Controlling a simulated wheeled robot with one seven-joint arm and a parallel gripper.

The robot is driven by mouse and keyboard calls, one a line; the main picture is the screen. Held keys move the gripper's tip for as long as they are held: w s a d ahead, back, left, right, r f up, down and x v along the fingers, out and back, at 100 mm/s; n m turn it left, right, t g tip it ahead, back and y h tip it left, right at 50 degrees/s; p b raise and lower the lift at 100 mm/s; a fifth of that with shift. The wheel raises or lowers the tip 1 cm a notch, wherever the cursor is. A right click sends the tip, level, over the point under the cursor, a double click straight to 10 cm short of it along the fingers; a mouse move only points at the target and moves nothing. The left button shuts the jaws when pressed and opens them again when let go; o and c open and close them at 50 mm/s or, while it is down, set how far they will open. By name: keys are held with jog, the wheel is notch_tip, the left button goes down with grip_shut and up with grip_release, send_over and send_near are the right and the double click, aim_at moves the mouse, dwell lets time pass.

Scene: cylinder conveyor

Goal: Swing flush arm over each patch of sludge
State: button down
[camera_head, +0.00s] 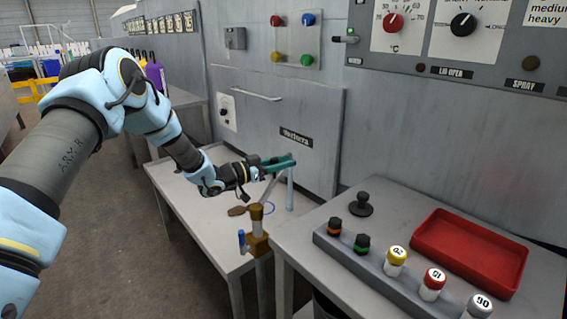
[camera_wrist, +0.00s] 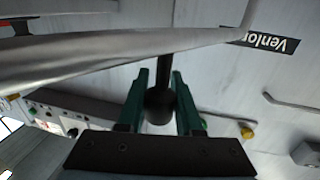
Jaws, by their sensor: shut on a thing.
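The flush arm (camera_head: 270,187) is a grey tube rising from a brass post (camera_head: 257,216) at the front of the left table, with a pale vertical pipe (camera_head: 290,190) at its far end. In the wrist view the silver tube (camera_wrist: 100,58) crosses above my jaws. My gripper (camera_head: 282,162) has green jaws, also in the wrist view (camera_wrist: 158,98), shut on a dark round handle (camera_wrist: 158,107) joined to the tube. A brown sludge patch (camera_head: 238,210) lies on the table left of the post. Other patches, if any, are hidden from view.
A blue-handled valve (camera_head: 241,238) sits by the post. The right table holds a red tray (camera_head: 470,252), a black knob (camera_head: 361,204) and a rack (camera_head: 345,252) with several capped containers. A grey machine wall (camera_head: 300,110) stands close behind my gripper.

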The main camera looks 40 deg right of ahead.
jog(key=w+a+n+t+b, duration=0.3)
jog(key=w+a+n+t, duration=0.1)
jog(key=w+t, duration=0.2)
jog(key=shift+a+n+t, duration=0.25)
jog(key=shift+n+t, duration=0.15)
jog(key=shift+t, duration=0.4)
jog(key=c, duration=0.6)
grip_release()
jog(key=a, duration=0.3)
jog(key=s+a+b, duration=0.1)
jog(key=a, duration=0.6)
jog(key=shift+s+a+b, duration=0.35)
jog(key=shift+b, duration=0.05)
